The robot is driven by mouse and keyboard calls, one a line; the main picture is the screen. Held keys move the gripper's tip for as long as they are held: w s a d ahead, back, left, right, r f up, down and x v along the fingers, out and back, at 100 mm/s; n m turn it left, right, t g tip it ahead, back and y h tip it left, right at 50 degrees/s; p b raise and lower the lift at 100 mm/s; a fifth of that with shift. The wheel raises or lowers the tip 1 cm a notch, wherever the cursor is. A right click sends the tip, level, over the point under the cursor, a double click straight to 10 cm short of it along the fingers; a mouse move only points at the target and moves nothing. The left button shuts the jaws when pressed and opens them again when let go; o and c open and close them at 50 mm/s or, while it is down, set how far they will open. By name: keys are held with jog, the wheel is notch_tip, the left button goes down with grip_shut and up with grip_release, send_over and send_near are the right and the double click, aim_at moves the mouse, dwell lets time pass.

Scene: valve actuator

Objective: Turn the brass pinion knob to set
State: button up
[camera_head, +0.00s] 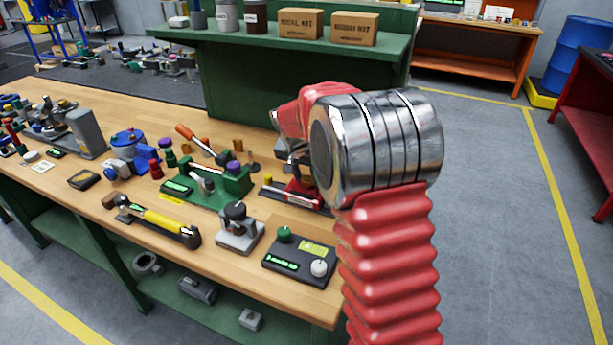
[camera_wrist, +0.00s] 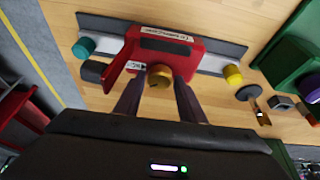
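In the wrist view, the brass pinion knob (camera_wrist: 159,76) sits on the near face of a red valve actuator body (camera_wrist: 178,55). My gripper (camera_wrist: 160,86) has its two dark fingers on either side of the knob, tips close to its sides. I cannot tell whether the fingers touch it. The red body is mounted on a grey rail (camera_wrist: 108,27), with a teal knob (camera_wrist: 84,47) at one end and a yellow knob (camera_wrist: 233,75) towards the other. In the head view, the red actuator's base (camera_head: 292,193) shows partly; my arm hides the knob.
A green fixture (camera_head: 222,185) stands left of the actuator. A dark box with a white knob (camera_head: 300,258) and a grey block with a black knob (camera_head: 240,230) are nearer. A yellow-handled hammer (camera_head: 160,220) lies further left. The bench (camera_head: 330,300) ends at the right.

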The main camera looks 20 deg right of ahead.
jog(key=c, duration=0.7)
jog(key=shift+m, duration=0.4)
jog(key=m+g, duration=0.1)
jog(key=m, duration=0.2)
jog(key=shift+w+a+h, duration=0.15)
jog(key=shift+h, duration=0.25)
jog(key=shift+w+m+g+h, duration=0.15)
jog(key=shift+m+g, duration=0.3)
jog(key=shift+m, duration=0.6)
jog(key=shift+m+g+h, duration=0.15)
jog(key=shift+m+g, duration=0.3)
jog(key=shift+m, duration=0.6)
jog(key=o, duration=1.1)
jog(key=shift+r, duration=0.15)
